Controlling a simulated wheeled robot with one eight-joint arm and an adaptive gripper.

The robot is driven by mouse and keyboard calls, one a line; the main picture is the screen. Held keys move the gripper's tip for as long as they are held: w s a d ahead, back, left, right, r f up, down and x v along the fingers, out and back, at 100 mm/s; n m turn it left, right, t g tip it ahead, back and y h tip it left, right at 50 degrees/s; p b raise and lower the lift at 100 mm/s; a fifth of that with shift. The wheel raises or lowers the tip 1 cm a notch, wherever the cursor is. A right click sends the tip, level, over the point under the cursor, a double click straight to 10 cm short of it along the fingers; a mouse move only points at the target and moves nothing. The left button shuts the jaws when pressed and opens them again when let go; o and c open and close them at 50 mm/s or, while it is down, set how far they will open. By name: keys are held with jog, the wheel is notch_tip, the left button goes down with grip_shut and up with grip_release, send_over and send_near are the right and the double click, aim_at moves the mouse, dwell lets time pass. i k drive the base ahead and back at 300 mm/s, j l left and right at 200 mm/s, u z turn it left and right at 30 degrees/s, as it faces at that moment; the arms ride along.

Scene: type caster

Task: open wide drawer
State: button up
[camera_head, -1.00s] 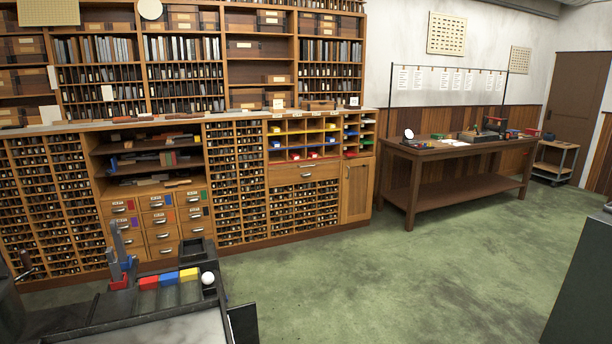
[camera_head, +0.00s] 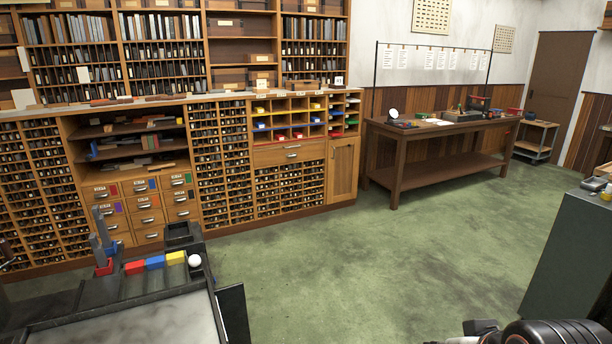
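A wide wooden drawer (camera_head: 275,157) with one metal pull (camera_head: 292,156) is set in the long wooden cabinet. It sits below the coloured compartments and above a grid of small type slots. Its front looks flush with the cabinet, so it appears closed. A dark and silver part at the bottom right edge looks like part of my arm. No gripper fingers show, and nothing of mine touches the drawer.
Small labelled drawers (camera_head: 146,203) sit further left in the cabinet. A dark bench (camera_head: 60,320) with coloured blocks fills the lower left. Green floor (camera_head: 370,250) between is clear.

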aim_at(263, 159)
jog(key=i, duration=1.55)
jog(key=i+l, duration=0.1)
jog(key=i, duration=1.45)
jog(key=i+u, duration=0.1)
jog(key=i, duration=1.45)
jog(key=i+l+u, duration=0.15)
jog(key=i+u, duration=0.2)
jog(key=i, duration=0.15)
